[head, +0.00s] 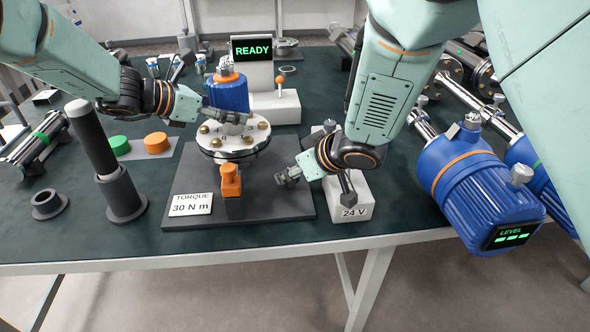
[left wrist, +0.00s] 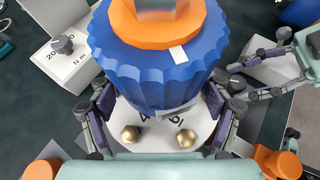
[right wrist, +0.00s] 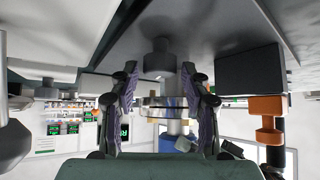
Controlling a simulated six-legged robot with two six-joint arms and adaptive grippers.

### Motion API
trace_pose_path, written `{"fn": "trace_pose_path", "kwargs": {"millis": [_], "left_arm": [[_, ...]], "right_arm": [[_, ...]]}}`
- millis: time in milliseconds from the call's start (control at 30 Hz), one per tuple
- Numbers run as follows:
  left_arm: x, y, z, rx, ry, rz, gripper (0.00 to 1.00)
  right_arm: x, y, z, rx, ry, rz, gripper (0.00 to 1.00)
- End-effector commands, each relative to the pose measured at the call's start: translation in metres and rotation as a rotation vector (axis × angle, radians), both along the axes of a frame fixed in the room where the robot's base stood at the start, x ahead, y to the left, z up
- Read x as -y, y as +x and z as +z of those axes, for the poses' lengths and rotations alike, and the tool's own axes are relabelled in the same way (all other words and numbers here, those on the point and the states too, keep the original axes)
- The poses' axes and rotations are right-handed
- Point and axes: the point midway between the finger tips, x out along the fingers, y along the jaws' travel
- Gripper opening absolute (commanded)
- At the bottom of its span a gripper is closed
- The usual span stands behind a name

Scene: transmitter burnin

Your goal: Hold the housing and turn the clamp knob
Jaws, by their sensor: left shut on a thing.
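The blue housing (head: 228,92) has an orange ring on top and stands upright on a white round flange (head: 212,138) with brass bolts. My left gripper (head: 226,114) is shut on the housing. In the left wrist view the housing (left wrist: 160,65) sits between the fingers. The orange clamp knob (head: 231,180) is on a dark block at the front of the fixture. My right gripper (head: 286,177) is open and empty, to the right of the knob and apart from it. The right wrist view looks inverted; the knob (right wrist: 266,106) shows at its right side, outside the fingers.
A white 24 V box (head: 350,195) stands close to my right gripper. A READY screen (head: 252,48) stands behind the fixture. A torque card (head: 191,205) lies on the dark base plate (head: 285,208). A dark post (head: 92,140) rises at left. Blue motors (head: 480,185) lie at right.

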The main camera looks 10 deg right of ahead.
Motion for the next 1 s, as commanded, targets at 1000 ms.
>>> {"fn": "trace_pose_path", "kwargs": {"millis": [1000], "left_arm": [[0.000, 0.000, 0.001, 0.002, -0.001, 0.000, 0.53]], "right_arm": [[0.042, -0.059, 0.074, 0.001, 0.002, -0.003, 0.56]]}}
